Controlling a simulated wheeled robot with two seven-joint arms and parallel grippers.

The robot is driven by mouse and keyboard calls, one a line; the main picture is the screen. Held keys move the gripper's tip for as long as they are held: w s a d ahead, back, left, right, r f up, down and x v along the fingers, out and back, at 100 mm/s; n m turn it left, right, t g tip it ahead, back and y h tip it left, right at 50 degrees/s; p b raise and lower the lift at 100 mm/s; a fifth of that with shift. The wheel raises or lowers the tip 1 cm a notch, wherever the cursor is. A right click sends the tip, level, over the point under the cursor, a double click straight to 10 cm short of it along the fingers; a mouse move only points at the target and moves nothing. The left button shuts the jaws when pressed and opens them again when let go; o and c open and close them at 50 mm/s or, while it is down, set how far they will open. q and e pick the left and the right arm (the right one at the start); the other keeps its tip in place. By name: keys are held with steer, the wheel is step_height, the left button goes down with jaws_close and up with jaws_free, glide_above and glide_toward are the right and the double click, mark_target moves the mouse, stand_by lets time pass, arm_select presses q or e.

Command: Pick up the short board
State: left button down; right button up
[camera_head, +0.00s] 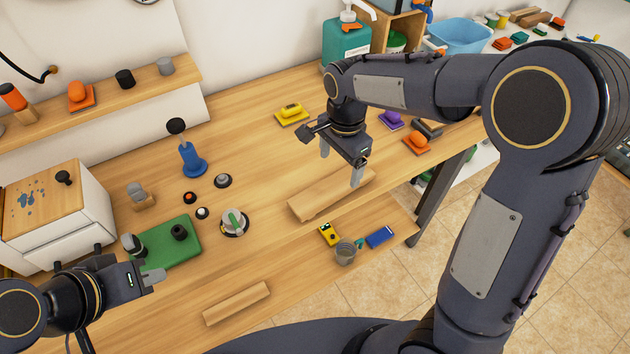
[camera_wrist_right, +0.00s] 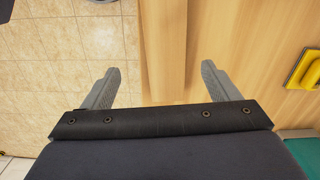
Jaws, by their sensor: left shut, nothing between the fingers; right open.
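Two pale wooden boards lie on the wooden table (camera_head: 262,128). The wider, longer-looking board (camera_head: 318,198) is near the table's right edge. The narrower, shorter-looking board (camera_head: 236,303) lies at the front. My right gripper (camera_head: 340,164) is open above the wider board, pointing down. In the right wrist view a board (camera_wrist_right: 165,45) runs between the fingers of the right gripper (camera_wrist_right: 162,70), with gaps on both sides. My left gripper (camera_head: 152,279) is shut and empty, beside the green board (camera_head: 175,245), left of and above the narrower board.
A yellow device (camera_head: 329,235), a metal cup (camera_head: 345,252) and a blue box (camera_head: 380,237) lie near the front right edge. A round knob (camera_head: 235,221) and a blue-based lever (camera_head: 194,162) stand to the left. Tiled floor (camera_head: 400,300) lies beyond the edge.

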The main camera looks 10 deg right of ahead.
mark_target(333, 187)
steer(key=shift+w+a+f, duration=0.2)
steer(key=shift+f, duration=0.05)
steer(key=f, duration=0.5)
steer(key=f+p, duration=0.1)
steer(key=f, duration=0.1)
steer(key=shift+w+a+f, duration=0.1)
steer(key=shift+a+f, duration=0.15)
steer(key=shift+f, duration=0.1)
steer(key=c, duration=1.1)
steer(key=shift+r, duration=0.2)
steer(key=shift+r, duration=0.3)
step_height(333, 187, up, 2)
steer(key=shift+w+r, duration=0.1)
steer(key=s+r, duration=0.3)
steer(key=s, duration=0.1)
steer(key=s+d+r+b, duration=0.1)
steer(key=s+r, duration=0.2)
steer(key=s, duration=0.2)
steer(key=s+r+b, duration=0.1)
steer(key=s+r, duration=0.2)
steer(key=s, duration=0.2)
steer(key=shift+d+r, duration=0.15)
steer(key=shift+r, duration=0.25)
